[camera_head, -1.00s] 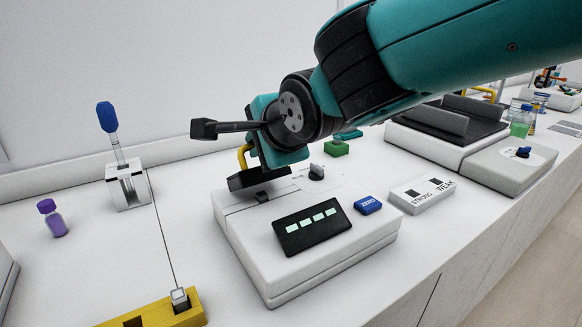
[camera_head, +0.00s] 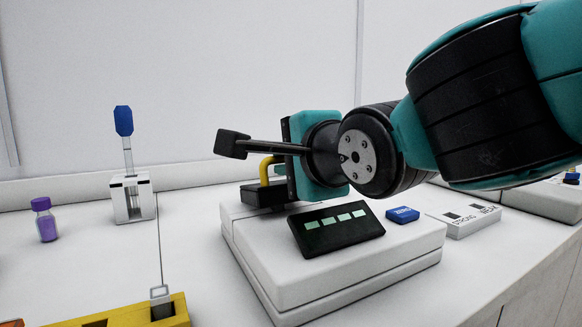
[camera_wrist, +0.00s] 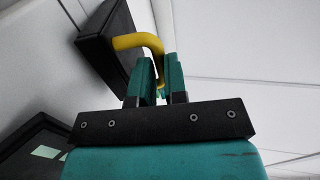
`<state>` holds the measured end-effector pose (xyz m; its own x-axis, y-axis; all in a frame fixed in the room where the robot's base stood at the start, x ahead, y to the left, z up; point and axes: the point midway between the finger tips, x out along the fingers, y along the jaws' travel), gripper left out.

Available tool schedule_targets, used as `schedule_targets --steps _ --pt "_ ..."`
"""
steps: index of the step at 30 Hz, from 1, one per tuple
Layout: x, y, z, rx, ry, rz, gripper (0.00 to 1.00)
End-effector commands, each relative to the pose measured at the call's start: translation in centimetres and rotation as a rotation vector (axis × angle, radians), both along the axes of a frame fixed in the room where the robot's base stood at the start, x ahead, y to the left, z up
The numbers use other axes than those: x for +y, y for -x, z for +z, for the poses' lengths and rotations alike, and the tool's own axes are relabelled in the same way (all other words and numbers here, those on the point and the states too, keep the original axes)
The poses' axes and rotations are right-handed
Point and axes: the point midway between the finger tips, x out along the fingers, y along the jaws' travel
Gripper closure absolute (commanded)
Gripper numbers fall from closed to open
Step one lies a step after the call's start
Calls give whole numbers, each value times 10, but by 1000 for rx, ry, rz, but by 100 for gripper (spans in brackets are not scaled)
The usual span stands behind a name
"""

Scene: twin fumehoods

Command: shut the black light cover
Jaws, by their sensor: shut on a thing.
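The black light cover (camera_head: 262,196) is a dark block at the back left of a white device (camera_head: 320,272) with a four-segment display (camera_head: 334,230). It looks low and near flat on the device top; any gap beneath it cannot be made out. A bent yellow handle (camera_head: 265,170) rises from the cover. In the wrist view the cover (camera_wrist: 106,36) is at upper left, with the yellow handle (camera_wrist: 140,41) curving down between my fingers. My gripper (camera_wrist: 160,80) is shut on this handle. In the head view my wrist hides the fingertips.
A blue ZERO button (camera_head: 402,214) and a STRONG/WEAK switch box (camera_head: 466,221) stand right of the display. Left are a purple-capped vial (camera_head: 45,220), a stand with a blue-topped stick (camera_head: 131,198) and a yellow block (camera_head: 120,318). Bare bench lies between them and the device.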

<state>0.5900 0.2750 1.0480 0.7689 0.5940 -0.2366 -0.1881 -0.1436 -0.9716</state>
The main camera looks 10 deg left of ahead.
Motion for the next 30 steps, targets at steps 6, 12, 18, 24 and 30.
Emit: schedule_targets --steps 6,12,18,24,30 --pt "1 1 -1 -2 4 5 100" --pt "1 1 -1 -1 3 3 61" --pt "0 0 0 0 2 0 61" --pt "-5 7 3 -1 0 1 61" --pt "-28 38 13 -3 -1 3 61"
